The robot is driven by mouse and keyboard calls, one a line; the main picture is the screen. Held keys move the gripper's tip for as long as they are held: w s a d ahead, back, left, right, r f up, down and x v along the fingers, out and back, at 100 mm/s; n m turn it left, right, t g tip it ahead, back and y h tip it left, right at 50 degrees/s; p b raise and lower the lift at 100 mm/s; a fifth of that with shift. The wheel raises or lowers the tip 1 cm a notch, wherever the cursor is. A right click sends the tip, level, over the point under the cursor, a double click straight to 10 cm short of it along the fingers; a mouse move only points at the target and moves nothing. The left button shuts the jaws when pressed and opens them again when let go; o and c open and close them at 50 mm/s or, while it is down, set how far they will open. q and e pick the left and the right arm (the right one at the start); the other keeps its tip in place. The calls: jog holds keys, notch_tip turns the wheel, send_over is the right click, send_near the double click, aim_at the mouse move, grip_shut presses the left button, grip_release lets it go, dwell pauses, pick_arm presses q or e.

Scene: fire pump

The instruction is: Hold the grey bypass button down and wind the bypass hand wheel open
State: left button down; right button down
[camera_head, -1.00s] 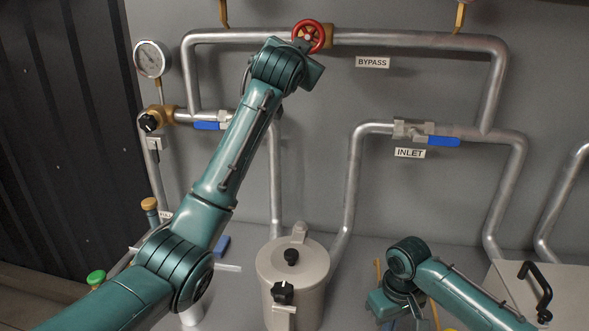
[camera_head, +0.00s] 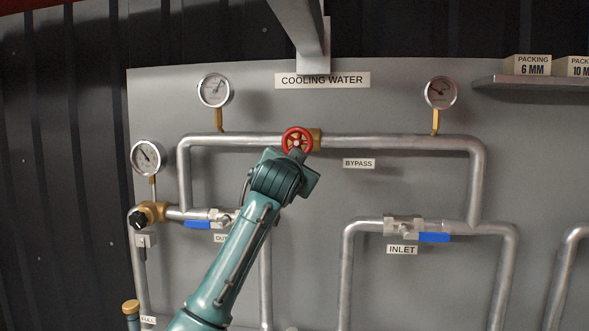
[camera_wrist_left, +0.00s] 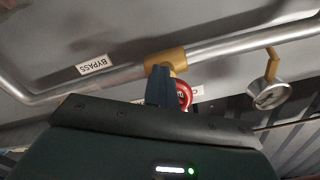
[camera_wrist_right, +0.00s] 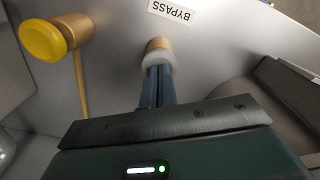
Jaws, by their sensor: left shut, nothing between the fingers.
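The red bypass hand wheel (camera_head: 297,140) sits on a brass valve in the upper pipe. In the left wrist view it (camera_wrist_left: 184,95) shows partly behind my left gripper (camera_wrist_left: 160,72). The left fingers are shut and empty, with their tips at the wheel; I cannot tell whether they touch it. In the head view my left gripper (camera_head: 298,155) reaches the wheel from below. In the right wrist view the pale grey bypass button (camera_wrist_right: 158,58) stands on a brass collar below a BYPASS label. My right gripper (camera_wrist_right: 158,72) is shut with its tips against or just before the button.
A yellow-capped button (camera_wrist_right: 42,40) is left of the grey one in the right wrist view. Gauges (camera_head: 214,90) (camera_head: 440,92) stand above the bypass pipe. Blue-handled valves (camera_head: 433,237) are on the lower pipes. A grey beam (camera_head: 305,30) hangs at the top.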

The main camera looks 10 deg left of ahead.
jog(key=shift+d+f, duration=0.1)
jog(key=shift+s, duration=0.1)
pick_arm(q)
jog(key=s, duration=0.6)
jog(key=shift+f, duration=0.2)
jog(key=s+a+r, duration=0.1)
jog(key=a+r, duration=0.1)
jog(key=a, duration=0.2)
jog(key=w, duration=0.7)
jog(key=shift+s+d+r, duration=0.15)
jog(key=shift+d+r, duration=0.25)
jog(key=shift+r, duration=0.1)
pick_arm(e)
jog(key=shift+a, duration=0.2)
dwell(0.8)
